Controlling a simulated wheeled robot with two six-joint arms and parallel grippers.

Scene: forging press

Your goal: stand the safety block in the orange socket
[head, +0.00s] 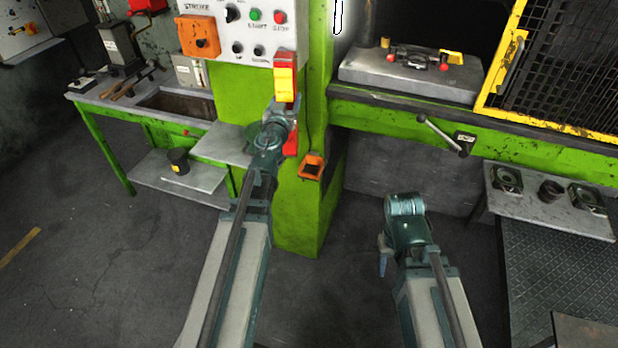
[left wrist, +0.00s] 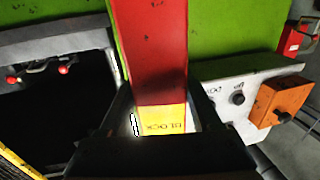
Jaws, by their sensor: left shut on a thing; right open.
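The safety block (head: 285,82) is red with a yellow band, and my left gripper (head: 283,112) is shut on it. The block stands roughly upright in front of the green press column, with a red end showing below the gripper. In the left wrist view the block (left wrist: 150,50) fills the middle, with lettering on its yellow band. The orange socket (head: 312,166) is on the column, below and slightly right of the block's lower end, and looks apart from it. My right gripper (head: 383,264) hangs low at the right, empty; its fingers are partly hidden.
A control panel (head: 245,22) with an orange box (head: 200,36) is beside the column. A green-legged workbench (head: 120,105) stands left. The press bed (head: 410,75) and yellow mesh guard (head: 500,60) are right. A shelf with fixtures (head: 550,210) is at far right.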

